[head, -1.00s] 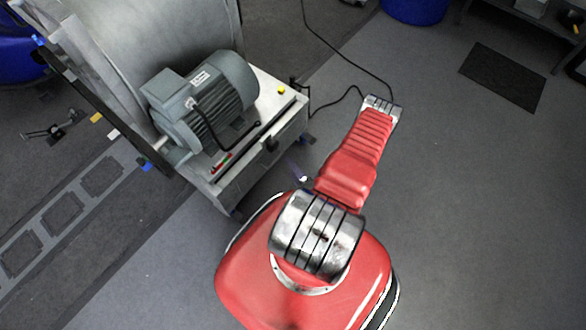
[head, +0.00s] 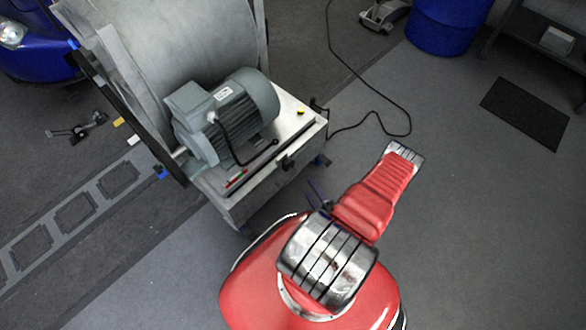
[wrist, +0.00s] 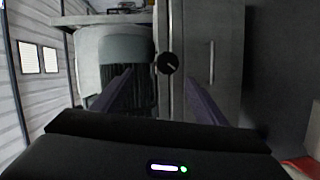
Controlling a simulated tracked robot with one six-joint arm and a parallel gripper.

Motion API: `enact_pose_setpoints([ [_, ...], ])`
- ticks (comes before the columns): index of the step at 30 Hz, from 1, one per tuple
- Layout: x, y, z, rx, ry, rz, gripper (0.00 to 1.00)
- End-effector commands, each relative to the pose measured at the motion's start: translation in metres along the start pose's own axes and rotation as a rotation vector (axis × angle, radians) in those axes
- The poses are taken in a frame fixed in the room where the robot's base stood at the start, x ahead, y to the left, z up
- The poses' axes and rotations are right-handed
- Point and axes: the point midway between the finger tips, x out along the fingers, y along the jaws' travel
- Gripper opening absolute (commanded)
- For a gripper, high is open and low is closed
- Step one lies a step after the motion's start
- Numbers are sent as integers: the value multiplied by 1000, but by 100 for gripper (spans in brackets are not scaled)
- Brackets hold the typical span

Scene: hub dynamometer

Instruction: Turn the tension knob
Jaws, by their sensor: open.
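The tension knob (wrist: 168,64) is a round black dial with a pale pointer line, on the grey front panel of the machine in the wrist view. In the head view a small black knob (head: 286,163) sits on the side of the metal bench. My gripper (wrist: 158,75) is open, its two purple fingers spread to the left and right of the knob in the wrist view. The fingers look short of the panel and apart from the knob, though the depth is hard to judge. In the head view the gripper is mostly hidden behind my red arm.
A grey motor (head: 222,115) stands on the metal bench (head: 232,202), with a large metal drum (head: 165,45) behind it. A bar handle (wrist: 211,62) is on the panel right of the knob. A black cable (head: 365,85) lies on the floor.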

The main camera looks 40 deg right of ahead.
Motion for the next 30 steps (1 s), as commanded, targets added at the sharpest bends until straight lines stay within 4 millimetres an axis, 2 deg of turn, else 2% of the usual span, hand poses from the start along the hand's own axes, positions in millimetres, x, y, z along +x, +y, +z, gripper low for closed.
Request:
enact_pose_setpoints([
  [14, 13, -15, 25, 511, 155, 21, 66],
  [30, 22, -22, 42, 1122, 290, -118, 66],
])
